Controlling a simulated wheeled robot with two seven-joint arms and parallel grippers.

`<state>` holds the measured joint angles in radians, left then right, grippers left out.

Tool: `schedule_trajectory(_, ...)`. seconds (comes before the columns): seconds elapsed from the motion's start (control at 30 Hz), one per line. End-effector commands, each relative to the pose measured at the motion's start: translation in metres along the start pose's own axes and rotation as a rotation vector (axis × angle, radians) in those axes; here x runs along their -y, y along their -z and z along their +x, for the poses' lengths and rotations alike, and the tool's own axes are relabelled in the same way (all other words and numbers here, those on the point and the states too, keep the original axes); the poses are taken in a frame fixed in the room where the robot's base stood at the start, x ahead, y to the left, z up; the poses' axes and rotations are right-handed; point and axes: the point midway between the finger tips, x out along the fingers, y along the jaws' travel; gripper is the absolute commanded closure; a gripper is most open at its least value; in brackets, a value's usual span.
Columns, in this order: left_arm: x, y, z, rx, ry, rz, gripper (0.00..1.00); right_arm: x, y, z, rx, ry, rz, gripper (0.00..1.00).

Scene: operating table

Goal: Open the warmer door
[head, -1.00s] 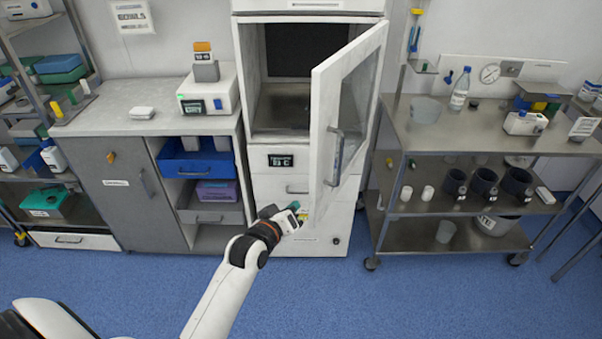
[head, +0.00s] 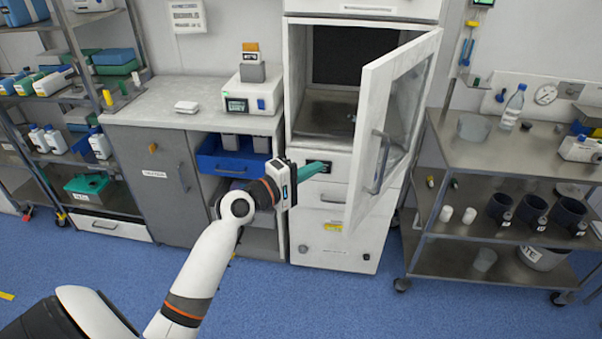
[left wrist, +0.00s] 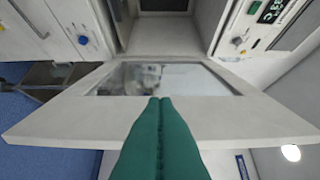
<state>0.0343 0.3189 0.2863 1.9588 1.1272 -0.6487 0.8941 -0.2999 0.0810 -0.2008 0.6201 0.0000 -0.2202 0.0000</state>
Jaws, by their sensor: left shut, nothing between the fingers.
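The white warmer (head: 322,232) stands against the back wall with its upper chamber open to view. Its door (head: 374,136), white-framed with a glass pane and a vertical handle (head: 380,162), stands ajar, swung out toward the right. My left gripper (head: 328,165) is shut and empty, its green fingers pointing right, at the height of the display panel and left of the door's free edge. In the left wrist view the closed fingertips (left wrist: 160,101) overlap the door frame (left wrist: 62,112); I cannot tell whether they touch it. My right gripper is not in view.
A counter (head: 190,118) with a small device (head: 252,96) and blue drawer (head: 232,158) stands left of the warmer. A steel cart (head: 455,170) with bottles and dark cups stands close on the right. Blue floor in front is clear.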

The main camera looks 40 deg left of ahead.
Motion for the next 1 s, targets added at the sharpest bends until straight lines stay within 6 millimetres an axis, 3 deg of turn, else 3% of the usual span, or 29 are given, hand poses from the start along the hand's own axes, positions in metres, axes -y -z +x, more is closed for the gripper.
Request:
schedule_trajectory(0.2,0.002,0.000,0.047,-0.001,0.000,-0.002,1.00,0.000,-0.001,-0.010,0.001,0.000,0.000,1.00)
schedule_trajectory(0.3,0.002,0.020,0.048,-0.002,0.000,-0.004,1.00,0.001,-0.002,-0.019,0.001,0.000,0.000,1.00)
schedule_trajectory(0.5,0.001,0.036,0.052,0.000,0.000,0.001,1.00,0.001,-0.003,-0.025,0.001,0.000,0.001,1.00)
schedule_trajectory(1.0,0.000,0.040,0.052,0.007,-0.001,0.000,1.00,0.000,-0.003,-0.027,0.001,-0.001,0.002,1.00)
